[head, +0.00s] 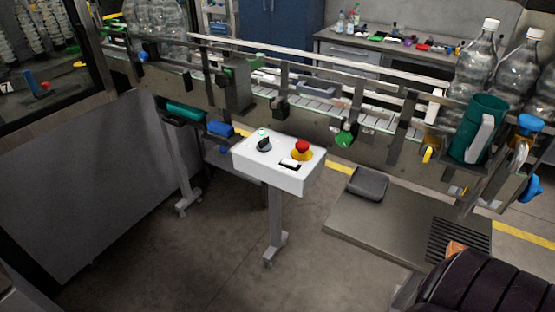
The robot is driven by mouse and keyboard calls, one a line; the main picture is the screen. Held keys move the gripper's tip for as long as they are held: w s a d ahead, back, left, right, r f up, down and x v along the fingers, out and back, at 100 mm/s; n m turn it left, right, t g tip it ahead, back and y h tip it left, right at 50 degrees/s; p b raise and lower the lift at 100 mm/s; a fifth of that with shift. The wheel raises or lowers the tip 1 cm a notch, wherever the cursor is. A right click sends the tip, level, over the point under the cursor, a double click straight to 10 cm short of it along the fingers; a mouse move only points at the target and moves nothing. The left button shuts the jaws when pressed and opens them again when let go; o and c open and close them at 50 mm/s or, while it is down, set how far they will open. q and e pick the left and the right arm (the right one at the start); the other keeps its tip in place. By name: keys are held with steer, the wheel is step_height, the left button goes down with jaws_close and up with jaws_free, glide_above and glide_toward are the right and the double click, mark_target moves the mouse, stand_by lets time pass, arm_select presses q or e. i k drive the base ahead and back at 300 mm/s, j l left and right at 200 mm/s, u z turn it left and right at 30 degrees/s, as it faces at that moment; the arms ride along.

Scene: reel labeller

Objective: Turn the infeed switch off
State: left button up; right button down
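A white control box (245,158) stands on a grey post in the middle of the head view, in front of the conveyor. On its top, at the left, is a black rotary switch knob (264,145) with a faint green mark around it. A red mushroom button (302,147) on a yellow base sits at the right. A small black-and-white element (290,164) lies near the front edge. I cannot read any labels, so which control is the infeed switch and its setting are unclear. Neither of my grippers is in view.
A conveyor (310,103) with rails runs behind the box, with large clear bottles (475,65) at the right. A low grey platform (400,225) bearing a dark grey pad (368,184) is to the right. A dark ribbed shape fills the bottom right corner. Floor before the box is clear.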

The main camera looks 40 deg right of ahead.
mark_target(264, 146)
steer(key=k+l+u, duration=0.3)
steer(key=k, duration=0.2)
steer(key=k+l+u, duration=0.3)
steer(key=k, duration=0.25)
steer(key=j, duration=0.1)
